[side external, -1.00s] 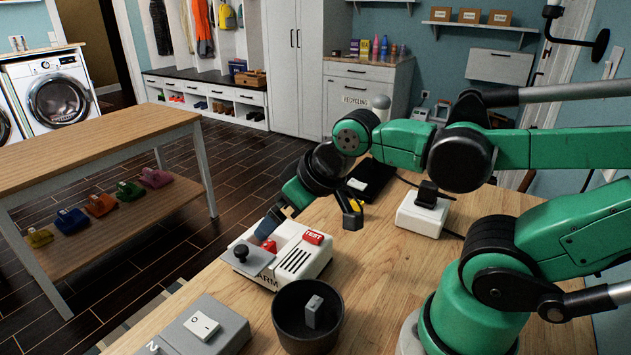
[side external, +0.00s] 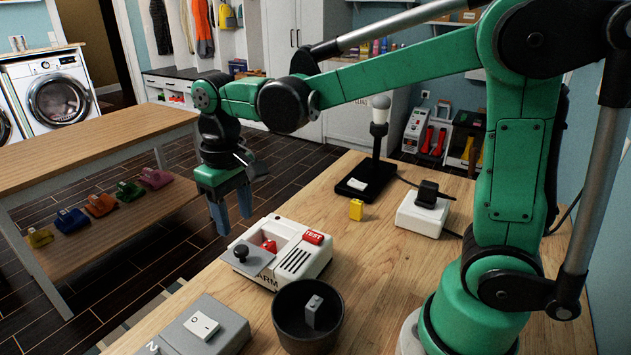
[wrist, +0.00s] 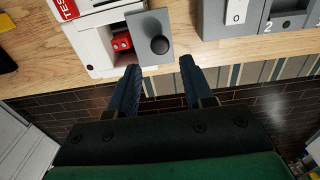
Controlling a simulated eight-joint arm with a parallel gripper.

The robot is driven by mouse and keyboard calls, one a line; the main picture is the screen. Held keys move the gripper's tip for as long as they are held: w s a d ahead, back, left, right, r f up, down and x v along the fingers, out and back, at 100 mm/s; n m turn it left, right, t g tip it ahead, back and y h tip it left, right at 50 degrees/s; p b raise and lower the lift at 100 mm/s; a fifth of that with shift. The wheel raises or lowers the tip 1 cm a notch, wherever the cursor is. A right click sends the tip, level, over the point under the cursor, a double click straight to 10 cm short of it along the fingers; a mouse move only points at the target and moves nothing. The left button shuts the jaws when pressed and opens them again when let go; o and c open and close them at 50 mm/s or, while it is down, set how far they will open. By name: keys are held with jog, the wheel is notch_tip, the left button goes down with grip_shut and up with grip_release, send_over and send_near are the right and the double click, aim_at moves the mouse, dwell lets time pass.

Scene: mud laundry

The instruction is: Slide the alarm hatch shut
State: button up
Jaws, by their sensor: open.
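The white alarm box (side external: 302,250) stands near the table's edge, with a red TEST button (side external: 313,237) on top. Its grey sliding hatch (side external: 254,260) carries a black knob (side external: 241,253) and sticks out to one side, leaving the opening partly uncovered. A red part (side external: 269,245) shows inside the opening, and also in the wrist view (wrist: 122,42). My gripper (side external: 232,217) is open and empty, pointing down beyond the box's hatch end. In the wrist view its two blue fingers (wrist: 160,76) are spread, with the knob (wrist: 159,44) just ahead of the gap between them, apart from them.
A dark bin (side external: 307,318) holding a grey switch piece stands beside the alarm box, near a grey switch box (side external: 206,329). A yellow block (side external: 356,210), a lamp (side external: 379,135) and a white socket box (side external: 423,214) stand behind. Bare table lies between.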

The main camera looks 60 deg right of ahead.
aim_at(241, 248)
notch_tip(241, 248, down, 6)
jog(key=shift+r, duration=0.15)
notch_tip(241, 248, up, 2)
jog(key=shift+r, duration=0.25)
jog(key=d, duration=0.4)
jog(key=shift+d+r, duration=0.2)
jog(key=shift+d, duration=0.2)
jog(key=a, duration=0.4)
jog(key=shift+a, duration=0.3)
jog(key=shift+a+f, duration=0.15)
jog(key=shift+f, duration=1.35)
